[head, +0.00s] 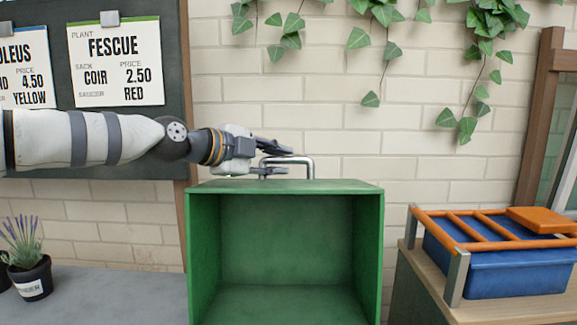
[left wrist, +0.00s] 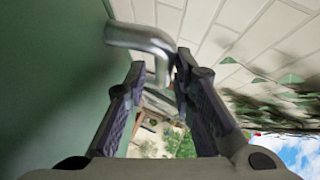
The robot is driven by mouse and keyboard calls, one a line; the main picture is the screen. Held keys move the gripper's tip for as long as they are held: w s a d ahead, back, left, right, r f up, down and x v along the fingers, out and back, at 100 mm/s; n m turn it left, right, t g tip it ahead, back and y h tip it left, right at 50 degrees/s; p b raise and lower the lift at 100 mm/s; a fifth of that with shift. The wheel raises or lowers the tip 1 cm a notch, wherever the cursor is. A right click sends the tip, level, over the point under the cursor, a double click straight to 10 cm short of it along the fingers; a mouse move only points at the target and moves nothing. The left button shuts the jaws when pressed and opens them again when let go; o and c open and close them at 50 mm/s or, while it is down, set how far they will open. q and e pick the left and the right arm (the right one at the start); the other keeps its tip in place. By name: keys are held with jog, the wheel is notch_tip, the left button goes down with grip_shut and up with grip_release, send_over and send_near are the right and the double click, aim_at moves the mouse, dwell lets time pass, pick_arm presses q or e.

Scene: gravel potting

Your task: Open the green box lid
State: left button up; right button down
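The green box (head: 286,186) stands in the centre of the head view, with its hollow inside facing me. A bent metal handle (head: 308,163) rises from its green top; I cannot tell where lid and body part. My left gripper (head: 278,159) reaches in from the left, level with the handle's left end. In the left wrist view the two fingers (left wrist: 157,72) are spread, with the handle's bent end (left wrist: 150,40) at the gap between their tips. The fingers do not look closed on it. The green surface (left wrist: 60,70) lies close on the left. My right gripper is not in view.
A blue bin (head: 505,268) under an orange rack (head: 470,240) stands on a wooden surface at the right. A lavender pot (head: 31,279) sits on the grey counter (head: 120,297) at the left. A dark sign board (head: 130,135) hangs behind my left arm.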

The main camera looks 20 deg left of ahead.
pick_arm(q)
jog(key=shift+x, duration=1.3)
jog(key=shift+d+r, duration=0.1)
jog(key=shift+r, duration=0.1)
grip_shut()
jog(key=shift+r, duration=0.1)
